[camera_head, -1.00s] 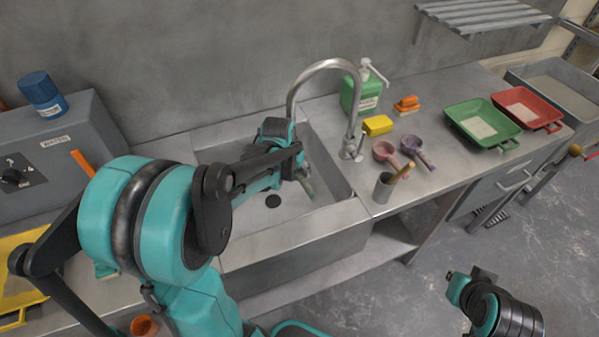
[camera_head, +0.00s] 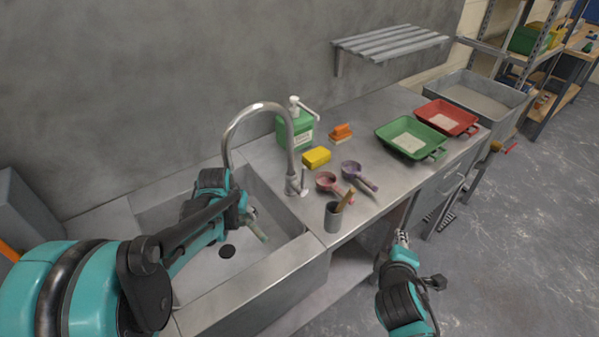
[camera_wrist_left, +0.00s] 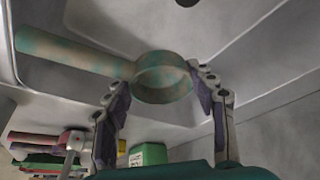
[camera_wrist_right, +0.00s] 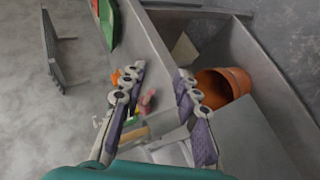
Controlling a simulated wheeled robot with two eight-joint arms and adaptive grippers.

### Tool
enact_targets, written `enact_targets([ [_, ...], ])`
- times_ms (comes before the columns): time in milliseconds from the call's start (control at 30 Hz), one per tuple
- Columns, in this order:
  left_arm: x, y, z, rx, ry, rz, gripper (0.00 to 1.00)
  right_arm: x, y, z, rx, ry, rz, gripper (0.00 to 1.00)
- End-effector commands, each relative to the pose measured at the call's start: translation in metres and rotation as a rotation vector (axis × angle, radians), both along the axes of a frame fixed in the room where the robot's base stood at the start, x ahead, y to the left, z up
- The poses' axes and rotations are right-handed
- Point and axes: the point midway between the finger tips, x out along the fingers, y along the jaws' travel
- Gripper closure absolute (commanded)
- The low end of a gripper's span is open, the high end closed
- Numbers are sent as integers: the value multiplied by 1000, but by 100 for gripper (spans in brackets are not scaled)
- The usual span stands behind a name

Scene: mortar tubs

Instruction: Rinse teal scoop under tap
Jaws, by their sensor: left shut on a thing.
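The teal scoop (camera_wrist_left: 165,78) has brownish smears over its cup and handle. In the left wrist view its cup lies between the fingers of my left gripper (camera_wrist_left: 166,100), with the handle sticking out to the left. In the head view my left gripper (camera_head: 243,208) is over the sink basin (camera_head: 285,258), and the scoop (camera_head: 258,231) hangs partly hidden beside it. No water stream is visible. My right gripper (camera_head: 402,242) is open and empty, in front of the counter; its spread fingers show in the right wrist view (camera_wrist_right: 160,80).
Right of the tap are a green soap bottle (camera_head: 294,132), a yellow sponge (camera_head: 316,157), an orange brush (camera_head: 340,132), pink (camera_head: 327,181) and purple (camera_head: 355,171) scoops and a grey cup (camera_head: 333,217). Green (camera_head: 385,133) and red (camera_head: 447,112) trays stand farther right.

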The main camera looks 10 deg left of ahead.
Motion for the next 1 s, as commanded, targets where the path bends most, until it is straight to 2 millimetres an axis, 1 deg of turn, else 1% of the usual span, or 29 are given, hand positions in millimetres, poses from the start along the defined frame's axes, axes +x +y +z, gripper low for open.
enact_targets([
  [33,0,0,0,0,0,0,76,10,21,3,-134,-43,112,70],
  [67,0,0,0,0,0,0,76,14,31,5,-225,-72,177,70],
  [100,0,0,0,0,0,0,76,18,47,8,-345,-114,263,70],
  [167,0,0,0,0,0,0,76,22,73,13,-526,-179,386,70],
  [200,0,0,0,0,0,0,76,23,91,16,-647,-225,463,70],
  [267,0,0,0,0,0,0,76,22,117,21,-832,-299,570,70],
  [300,0,0,0,0,0,0,76,25,132,26,-968,-349,632,70],
  [433,0,0,0,0,0,0,76,37,166,39,-1372,-471,771,70],
  [500,0,0,0,0,0,0,76,41,183,42,-1565,-526,824,70],
  [567,0,0,0,0,0,0,76,45,198,41,-1705,-564,856,70],
  [633,0,0,0,0,0,0,76,49,210,39,-1768,-574,859,70],
  [700,0,0,0,0,0,0,76,55,218,35,-1752,-560,837,70],
  [800,0,0,0,0,0,0,76,62,225,31,-1714,-540,802,70],
  [1000,0,0,0,0,0,0,76,72,231,28,-1680,-524,766,70],
])
